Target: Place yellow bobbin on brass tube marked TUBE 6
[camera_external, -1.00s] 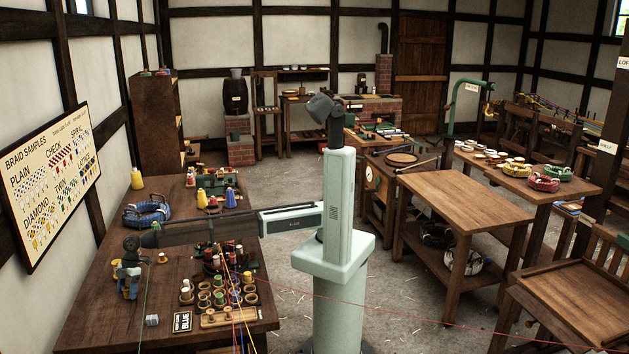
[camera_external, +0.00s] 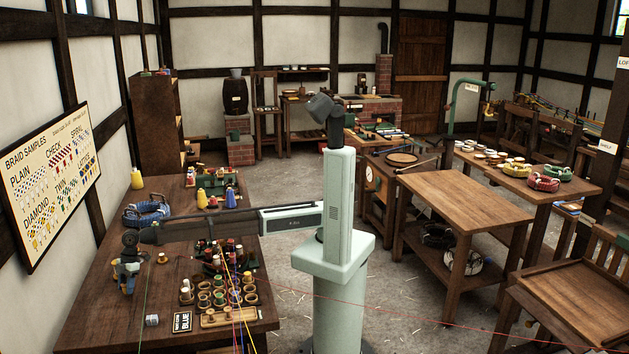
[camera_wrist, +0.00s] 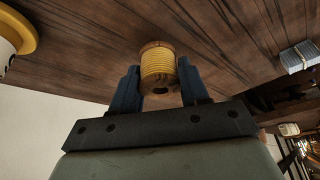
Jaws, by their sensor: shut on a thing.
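My gripper (camera_wrist: 158,82) is shut on the yellow bobbin (camera_wrist: 158,66), which sits between its two dark blue fingers in the wrist view. In the external view my gripper (camera_external: 127,284) hangs over the left part of the dark wooden table (camera_external: 105,312); the bobbin is too small to make out there. Several round brass-coloured tubes (camera_external: 204,299) stand in a cluster right of my gripper, some with coloured bobbins in or on them. Their number marks are too small to read, so I cannot tell which is TUBE 6.
A pale wooden rack (camera_external: 214,320) is beside the tubes. Threads rise above the cluster.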

